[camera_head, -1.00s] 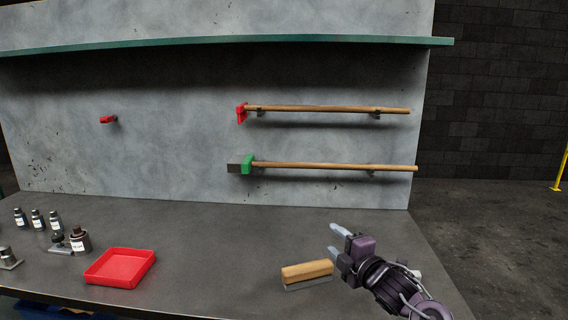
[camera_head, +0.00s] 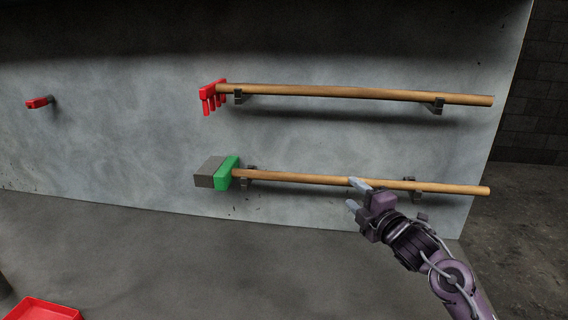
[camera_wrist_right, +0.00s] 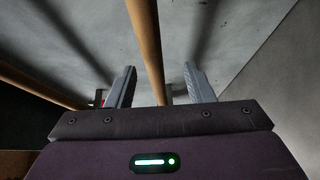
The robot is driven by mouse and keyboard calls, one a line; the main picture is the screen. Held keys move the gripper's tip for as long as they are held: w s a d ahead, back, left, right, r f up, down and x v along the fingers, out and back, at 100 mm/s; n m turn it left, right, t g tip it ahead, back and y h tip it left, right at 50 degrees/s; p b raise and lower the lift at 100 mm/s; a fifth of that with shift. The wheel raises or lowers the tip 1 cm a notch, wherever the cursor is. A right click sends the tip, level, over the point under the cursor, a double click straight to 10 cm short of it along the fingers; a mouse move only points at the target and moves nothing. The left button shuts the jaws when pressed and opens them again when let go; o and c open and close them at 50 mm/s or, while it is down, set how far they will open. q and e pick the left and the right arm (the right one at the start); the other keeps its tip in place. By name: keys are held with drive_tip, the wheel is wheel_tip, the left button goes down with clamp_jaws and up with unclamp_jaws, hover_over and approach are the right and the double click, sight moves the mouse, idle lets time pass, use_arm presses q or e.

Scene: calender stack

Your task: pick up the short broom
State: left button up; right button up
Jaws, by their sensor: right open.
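A broom with a green head and grey bristles (camera_head: 216,173) hangs level on the wall, its wooden handle (camera_head: 300,179) resting on two brackets. My right gripper (camera_head: 356,192) is open at the handle, right of its middle and left of the right bracket. In the right wrist view the broom handle (camera_wrist_right: 147,45) runs between the two open fingers (camera_wrist_right: 160,85). I cannot tell whether a finger touches it. My left gripper is not in view.
A red rake (camera_head: 213,95) with a longer wooden handle (camera_head: 330,92) hangs above the broom. A small red item (camera_head: 38,102) is on the wall at left.

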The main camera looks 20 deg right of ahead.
sight(344, 183)
drive_tip(key=shift+w+a+r+p, duration=0.1)
drive_tip(key=shift+w+r+p, duration=0.1)
drive_tip(key=shift+w, duration=0.45)
drive_tip(key=shift+w+a+r+p, duration=0.1)
drive_tip(key=shift+w+r+p, duration=0.1)
drive_tip(key=shift+w, duration=0.4)
drive_tip(key=w, duration=0.1)
drive_tip(key=w+p, duration=0.1)
drive_tip(key=w, duration=0.2)
drive_tip(key=shift+w+a+r+p, duration=0.1)
drive_tip(key=shift+w+a+p, duration=0.2)
drive_tip(key=shift+a+p, duration=0.1)
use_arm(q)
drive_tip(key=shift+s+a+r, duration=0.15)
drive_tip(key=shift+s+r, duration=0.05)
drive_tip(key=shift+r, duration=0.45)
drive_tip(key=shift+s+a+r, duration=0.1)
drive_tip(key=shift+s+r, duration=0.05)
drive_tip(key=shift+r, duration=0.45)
use_arm(e)
drive_tip(key=shift+w+a, duration=0.1)
drive_tip(key=shift+w, duration=0.3)
clamp_jaws()
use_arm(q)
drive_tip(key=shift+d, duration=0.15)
